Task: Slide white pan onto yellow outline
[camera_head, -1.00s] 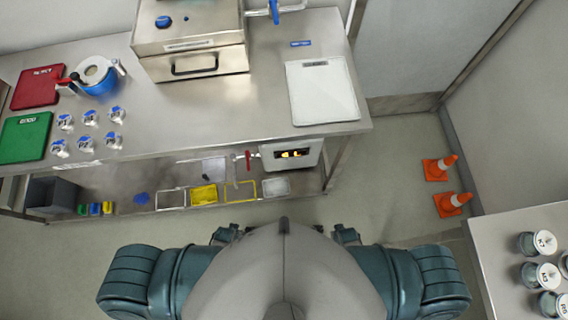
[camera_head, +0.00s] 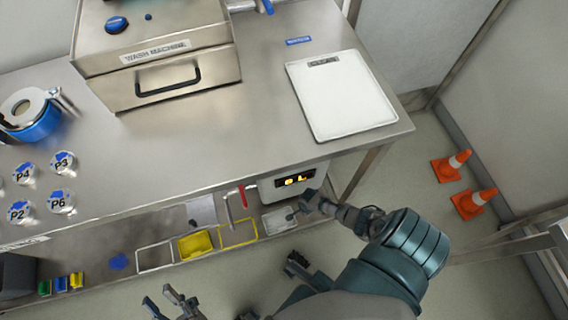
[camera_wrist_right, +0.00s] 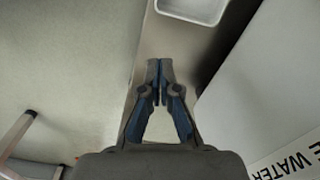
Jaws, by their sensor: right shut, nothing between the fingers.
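The white pan (camera_head: 278,222) lies on the low shelf under the bench, just right of the empty yellow outline (camera_head: 238,234). They are apart. In the right wrist view the white pan (camera_wrist_right: 190,8) is at the top edge, partly cut off. My right gripper (camera_head: 292,213) is at the pan's right side in the head view; I cannot tell if it touches. In the wrist view my right gripper (camera_wrist_right: 158,64) is shut and empty, with its tips short of the pan. My left gripper (camera_head: 168,300) is open and empty in front of the shelf.
A yellow pan (camera_head: 195,245) and an empty white outline (camera_head: 155,257) lie left of the yellow outline. A red-handled tool (camera_head: 242,196) stands behind it. A white box with a lit display (camera_head: 294,181) hangs above the white pan. The bench top (camera_head: 240,130) overhangs the shelf.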

